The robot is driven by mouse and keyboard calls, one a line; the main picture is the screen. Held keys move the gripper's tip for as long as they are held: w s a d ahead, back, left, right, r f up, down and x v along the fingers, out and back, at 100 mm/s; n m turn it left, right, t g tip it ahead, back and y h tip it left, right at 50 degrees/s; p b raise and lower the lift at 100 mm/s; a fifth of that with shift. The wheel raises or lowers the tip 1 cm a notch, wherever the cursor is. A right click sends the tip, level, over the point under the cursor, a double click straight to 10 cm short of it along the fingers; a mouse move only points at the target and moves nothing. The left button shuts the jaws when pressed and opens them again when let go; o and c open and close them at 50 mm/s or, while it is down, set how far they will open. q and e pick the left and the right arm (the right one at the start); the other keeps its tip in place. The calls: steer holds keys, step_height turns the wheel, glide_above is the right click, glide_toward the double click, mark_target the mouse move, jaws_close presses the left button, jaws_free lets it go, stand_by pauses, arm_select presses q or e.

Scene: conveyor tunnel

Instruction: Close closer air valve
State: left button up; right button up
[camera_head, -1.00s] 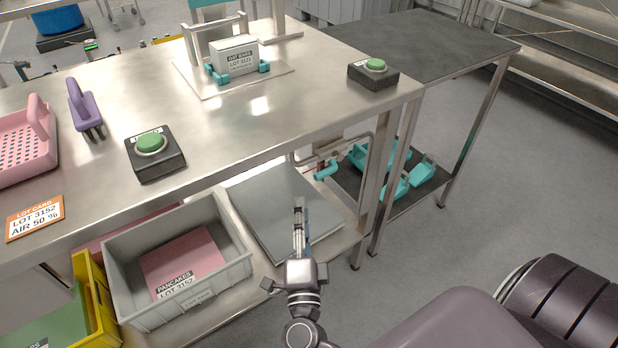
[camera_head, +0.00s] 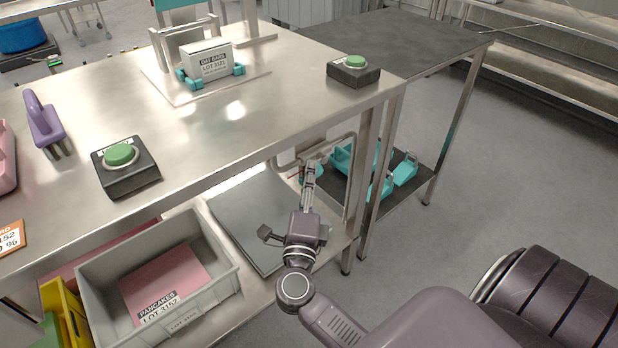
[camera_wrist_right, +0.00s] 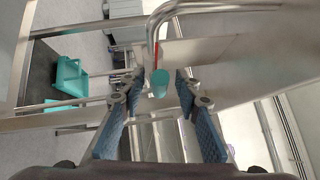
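The closer air valve has a teal handle (camera_wrist_right: 160,82) on a bent metal pipe below the table top, with a bit of red beside it. In the right wrist view the handle shows in the gap between the blue finger pads, toward the fingertips. My right gripper (camera_wrist_right: 157,92) is open, and I see no finger pressed on the handle. In the head view my right gripper (camera_head: 311,172) reaches under the table edge, at the pipe (camera_head: 338,150), and largely hides the handle. I cannot tell how far the handle is turned. My left gripper is not in view.
A metal table leg (camera_head: 366,190) stands just right of my gripper. A grey plate (camera_head: 250,225) and a grey crate (camera_head: 90,268) are on the lower shelf. Teal parts (camera_head: 404,170) lie on the shelf behind. Green buttons (camera_head: 121,155) (camera_head: 355,62) sit on the table top.

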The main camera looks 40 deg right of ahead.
jaws_close()
steer(key=shift+f, duration=0.1)
stand_by(0.4)
